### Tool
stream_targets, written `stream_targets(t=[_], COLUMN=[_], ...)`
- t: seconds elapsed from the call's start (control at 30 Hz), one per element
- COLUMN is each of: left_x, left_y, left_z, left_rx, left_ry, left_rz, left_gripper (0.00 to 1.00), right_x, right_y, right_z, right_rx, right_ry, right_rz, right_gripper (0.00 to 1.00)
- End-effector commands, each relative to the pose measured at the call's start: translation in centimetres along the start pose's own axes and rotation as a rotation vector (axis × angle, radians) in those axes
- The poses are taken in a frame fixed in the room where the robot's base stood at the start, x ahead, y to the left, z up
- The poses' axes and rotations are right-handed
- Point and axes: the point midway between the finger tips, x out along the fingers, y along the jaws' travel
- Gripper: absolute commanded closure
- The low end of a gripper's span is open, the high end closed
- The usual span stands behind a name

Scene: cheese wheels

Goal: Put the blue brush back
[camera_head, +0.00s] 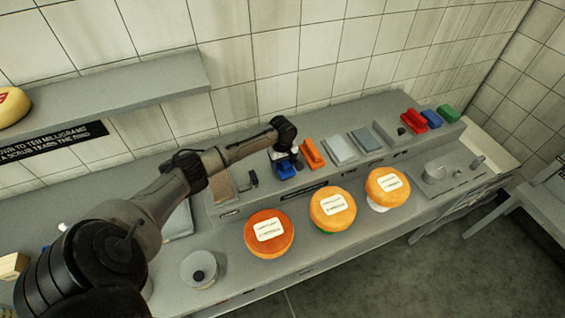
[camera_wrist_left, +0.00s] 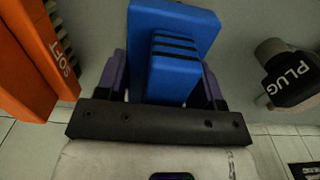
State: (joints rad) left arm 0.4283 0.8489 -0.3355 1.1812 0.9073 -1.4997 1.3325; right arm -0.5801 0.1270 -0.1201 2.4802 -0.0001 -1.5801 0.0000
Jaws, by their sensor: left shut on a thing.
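The blue brush (camera_head: 286,171) is at the raised grey ledge, between the orange brush and a small dark plug. My left gripper (camera_head: 284,157) comes down over it from above and is shut on it. In the left wrist view the blue brush (camera_wrist_left: 178,32) sits between the two fingers of the left gripper (camera_wrist_left: 162,82), with its ridged block toward the camera. I cannot tell whether its underside touches the ledge. My right gripper is not in view.
An orange brush (camera_head: 312,153) marked SOFT in the wrist view stands close by. The dark plug (camera_wrist_left: 291,78) is on the other side. Grey blocks (camera_head: 340,150) and red, blue and green pieces (camera_head: 448,112) lie farther right. Three orange cheese wheels (camera_head: 269,246) stand in front.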

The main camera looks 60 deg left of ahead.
Motion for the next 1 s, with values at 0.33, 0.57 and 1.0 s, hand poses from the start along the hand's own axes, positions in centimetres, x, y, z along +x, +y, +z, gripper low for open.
stream_targets(t=[0.33,0.57,1.0], left_x=[0.2,0.2,-4.9], left_y=[0.0,0.0,0.1], left_z=[0.0,0.0,-0.1], left_rx=[0.000,0.000,0.001], left_ry=[0.000,0.000,0.001], left_rz=[0.000,0.000,0.003], left_gripper=[0.18,0.13,0.13], right_x=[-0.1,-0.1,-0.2], right_y=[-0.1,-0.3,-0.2], right_z=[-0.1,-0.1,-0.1], right_rx=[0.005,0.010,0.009], right_ry=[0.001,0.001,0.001], right_rz=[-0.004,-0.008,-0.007], right_gripper=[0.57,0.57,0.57])
